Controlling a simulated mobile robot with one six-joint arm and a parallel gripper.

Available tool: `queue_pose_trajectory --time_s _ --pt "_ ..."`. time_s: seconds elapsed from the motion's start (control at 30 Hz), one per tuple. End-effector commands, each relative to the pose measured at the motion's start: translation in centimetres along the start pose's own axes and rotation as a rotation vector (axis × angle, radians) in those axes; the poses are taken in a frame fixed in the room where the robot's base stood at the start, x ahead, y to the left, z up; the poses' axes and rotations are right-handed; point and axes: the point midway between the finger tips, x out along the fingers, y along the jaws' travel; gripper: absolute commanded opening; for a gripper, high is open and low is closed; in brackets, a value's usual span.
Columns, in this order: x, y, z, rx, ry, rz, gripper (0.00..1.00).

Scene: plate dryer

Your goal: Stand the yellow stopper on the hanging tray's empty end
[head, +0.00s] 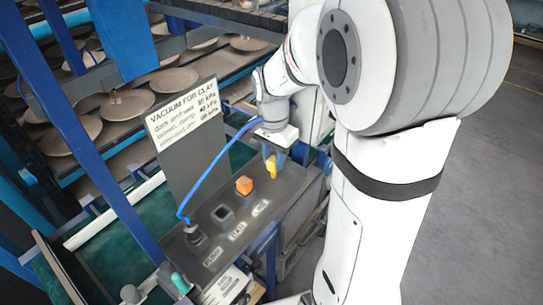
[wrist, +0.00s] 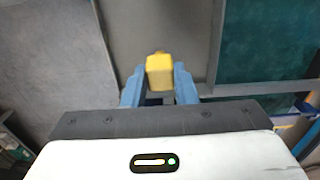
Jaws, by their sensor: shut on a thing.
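My gripper (head: 271,156) is shut on the yellow stopper (head: 273,170), over the right end of a grey panel. In the wrist view the yellow stopper (wrist: 160,72) sits between the two blue fingers of my gripper (wrist: 160,85). I cannot tell from these views whether its lower end touches the panel. Trays with brown clay plates (head: 124,104) fill the blue dryer at the left. I cannot tell which of them is the hanging tray, and no empty end shows clearly.
The grey panel (head: 238,232) bears an orange block (head: 244,185), a dark square socket (head: 222,213) and a blue hose (head: 207,177). A sign about vacuum for clay (head: 186,120) stands behind it. Blue posts (head: 90,150) stand before the dryer. Grey floor at the right is clear.

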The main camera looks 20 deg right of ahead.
Motion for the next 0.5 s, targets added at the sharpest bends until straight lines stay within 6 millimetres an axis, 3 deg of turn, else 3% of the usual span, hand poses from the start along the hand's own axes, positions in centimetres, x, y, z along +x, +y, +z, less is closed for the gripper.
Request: queue_pose_trajectory --time_s 0.2,0.23,0.5 --pt "0.37 -0.02 0.02 -0.001 0.000 0.000 0.04" --pt "0.36 -0.03 0.02 -0.001 0.000 0.000 0.26" --pt "0.23 -0.04 0.04 -0.001 0.000 0.000 0.47"
